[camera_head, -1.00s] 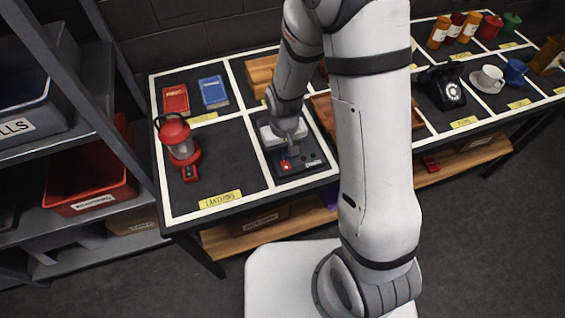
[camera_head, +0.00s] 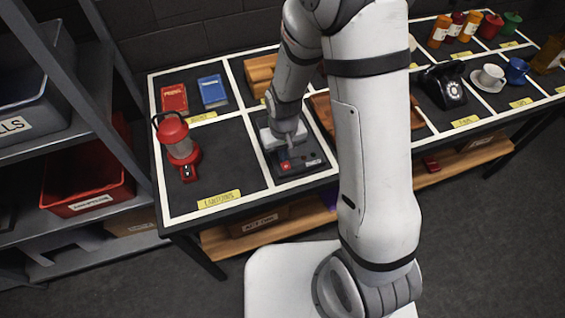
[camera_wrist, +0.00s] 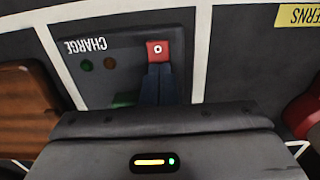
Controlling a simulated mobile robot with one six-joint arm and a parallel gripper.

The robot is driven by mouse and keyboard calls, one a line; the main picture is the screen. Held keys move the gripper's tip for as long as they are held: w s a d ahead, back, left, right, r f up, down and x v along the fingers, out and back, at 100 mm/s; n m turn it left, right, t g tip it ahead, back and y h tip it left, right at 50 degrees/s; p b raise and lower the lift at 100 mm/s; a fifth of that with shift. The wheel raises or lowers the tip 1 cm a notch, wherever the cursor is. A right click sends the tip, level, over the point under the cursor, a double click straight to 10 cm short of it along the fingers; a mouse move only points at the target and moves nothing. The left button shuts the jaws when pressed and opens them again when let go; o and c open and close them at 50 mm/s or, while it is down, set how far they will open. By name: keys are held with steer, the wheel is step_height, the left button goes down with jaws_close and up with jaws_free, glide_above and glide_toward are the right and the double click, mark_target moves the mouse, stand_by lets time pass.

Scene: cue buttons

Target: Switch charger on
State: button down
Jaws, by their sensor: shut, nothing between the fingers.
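The charger (camera_head: 300,167) is a dark box in a white-bordered cell of the table, right of the red lantern. In the wrist view its panel (camera_wrist: 125,50) reads "CHARGE", upside down. A red button (camera_wrist: 157,48) with a white ring sits there, beside two small round lamps, one green (camera_wrist: 87,65) and one dull reddish (camera_wrist: 109,65). My gripper (camera_wrist: 157,70) is shut and empty, its fingertips at the button's near edge. I cannot tell whether they touch it. In the head view my gripper (camera_head: 289,155) hangs over the charger and hides part of it.
The red lantern (camera_head: 181,140) stands left of the charger. A red book (camera_head: 174,98) and a blue book (camera_head: 212,91) lie behind it. A wooden item (camera_head: 260,72) is behind the charger. A black telephone (camera_head: 443,87) and cups stand to the right. Shelving is at the left.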

steer(key=shift+f, duration=0.15)
steer(key=shift+r+p, duration=2.25)
steer(key=shift+r, duration=1.3)
steer(key=s+d+r+m+t, duration=0.1)
steer(key=s+d+r, duration=0.3)
steer(key=r, duration=0.3)
steer(key=s+d+r+m+t, duration=0.1)
steer(key=s+d+r, duration=0.2)
steer(key=r, duration=0.5)
steer(key=s+d+r+m+t, duration=0.1)
steer(key=s+d+r, duration=0.3)
steer(key=r, duration=0.4)
steer(key=shift+s+d, duration=0.35)
steer(key=shift+s, duration=0.5)
